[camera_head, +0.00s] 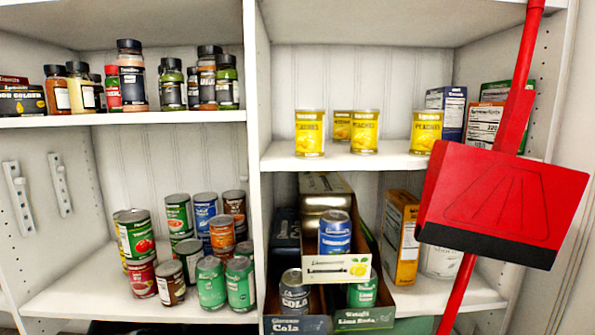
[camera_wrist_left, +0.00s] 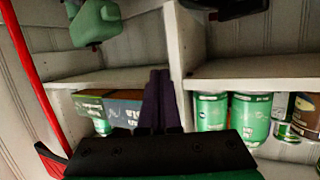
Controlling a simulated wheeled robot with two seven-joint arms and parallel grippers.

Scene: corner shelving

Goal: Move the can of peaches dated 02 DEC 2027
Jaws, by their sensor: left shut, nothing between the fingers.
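Several yellow cans of peaches stand upright on the right middle shelf (camera_head: 285,157) in the head view. One can (camera_head: 309,133) is at the left. A pair stands near the middle, the front can (camera_head: 364,131) partly covering the one behind it (camera_head: 342,125). Another can (camera_head: 427,131) is at the right, beside some boxes. No date is readable on any can. My left gripper (camera_wrist_left: 163,98) shows in the left wrist view, its dark fingers shut and empty, near the shelf divider and lower cans. No peach can shows there. My right gripper is in neither view.
A red dustpan (camera_head: 505,200) with a long handle hangs in front of the right shelves, close to the rightmost peach can. Boxes (camera_head: 454,112) stand right of that can. Green cans (camera_wrist_left: 250,118) are near my left gripper. The shelf between the left and middle peaches is clear.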

